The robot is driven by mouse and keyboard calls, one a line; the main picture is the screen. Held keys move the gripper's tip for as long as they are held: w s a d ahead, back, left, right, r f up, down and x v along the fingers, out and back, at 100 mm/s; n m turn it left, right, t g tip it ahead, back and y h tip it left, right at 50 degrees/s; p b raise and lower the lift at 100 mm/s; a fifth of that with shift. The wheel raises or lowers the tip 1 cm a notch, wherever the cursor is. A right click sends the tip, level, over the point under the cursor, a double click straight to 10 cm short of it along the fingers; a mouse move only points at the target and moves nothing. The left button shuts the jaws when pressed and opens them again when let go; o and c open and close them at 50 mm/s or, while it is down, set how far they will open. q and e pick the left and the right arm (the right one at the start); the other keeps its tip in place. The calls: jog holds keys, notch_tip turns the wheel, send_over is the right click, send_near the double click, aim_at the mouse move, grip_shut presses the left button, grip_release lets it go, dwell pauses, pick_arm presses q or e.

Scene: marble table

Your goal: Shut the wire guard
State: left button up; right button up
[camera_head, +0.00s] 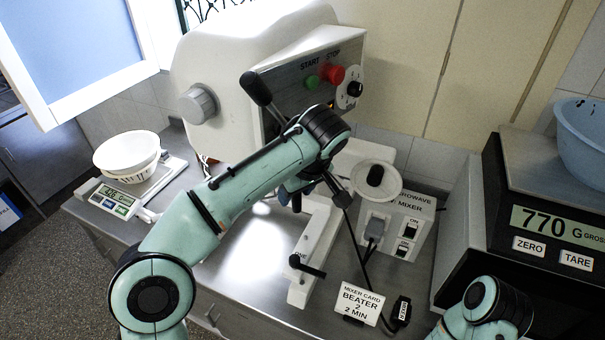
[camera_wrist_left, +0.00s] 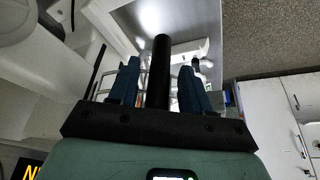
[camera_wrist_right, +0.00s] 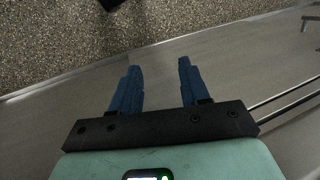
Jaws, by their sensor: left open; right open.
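The white stand mixer (camera_head: 245,75) stands at the back of the steel table. Thin wires, likely the wire guard, show in the left wrist view (camera_wrist_left: 107,77) behind my fingers; my left arm hides that area in the head view. A black rod-like handle (camera_wrist_left: 161,60) stands between the two blue fingers of my left gripper (camera_wrist_left: 158,78). The fingers are apart, one on each side of it, and do not visibly grip it. My right gripper (camera_wrist_right: 160,75) is open and empty above the table edge; its fingers are outside the head view.
A switch box (camera_head: 397,225) with a plug and cable stands right of the mixer. A scale with a white bowl (camera_head: 127,150) is at the left, and a large scale (camera_head: 555,170) at the right.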

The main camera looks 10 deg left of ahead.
pick_arm(q)
jog(key=v, duration=1.1)
jog(key=shift+s+r, duration=0.2)
jog(key=shift+r, duration=0.15)
jog(key=shift+d, duration=0.15)
